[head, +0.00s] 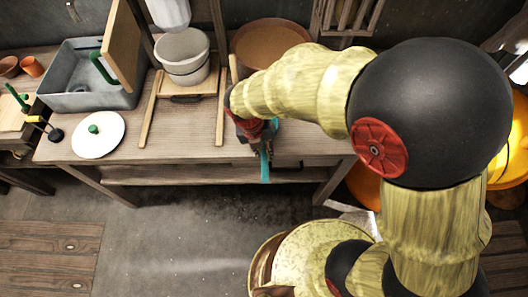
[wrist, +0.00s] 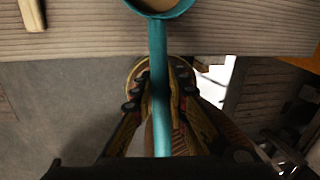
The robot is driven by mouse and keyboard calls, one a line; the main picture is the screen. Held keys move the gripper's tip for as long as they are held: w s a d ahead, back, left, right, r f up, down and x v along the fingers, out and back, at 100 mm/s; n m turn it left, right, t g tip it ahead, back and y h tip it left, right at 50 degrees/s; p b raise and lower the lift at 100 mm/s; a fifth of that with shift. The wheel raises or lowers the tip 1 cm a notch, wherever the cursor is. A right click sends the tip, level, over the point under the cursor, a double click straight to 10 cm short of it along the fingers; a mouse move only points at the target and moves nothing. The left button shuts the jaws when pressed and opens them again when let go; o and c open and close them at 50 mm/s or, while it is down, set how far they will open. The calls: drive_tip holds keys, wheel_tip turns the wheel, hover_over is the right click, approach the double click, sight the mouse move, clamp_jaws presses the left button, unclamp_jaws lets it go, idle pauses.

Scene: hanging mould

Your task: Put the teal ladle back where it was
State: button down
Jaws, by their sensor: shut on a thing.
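The teal ladle (wrist: 158,60) shows in the wrist view with its round bowl at the top edge, partly cut off, and its straight handle running down between my fingers. My gripper (wrist: 158,92) is shut on the handle. In the head view my gripper (head: 262,148) is at the front edge of the wooden table, and a teal strip of the ladle (head: 265,168) hangs below it in front of that edge.
A white object (head: 168,12) is above the pots.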

drive_tip(key=shift+r, duration=0.1)
drive_tip(key=c, duration=1.7)
unclamp_jaws()
drive_tip(key=shift+c, duration=0.2)
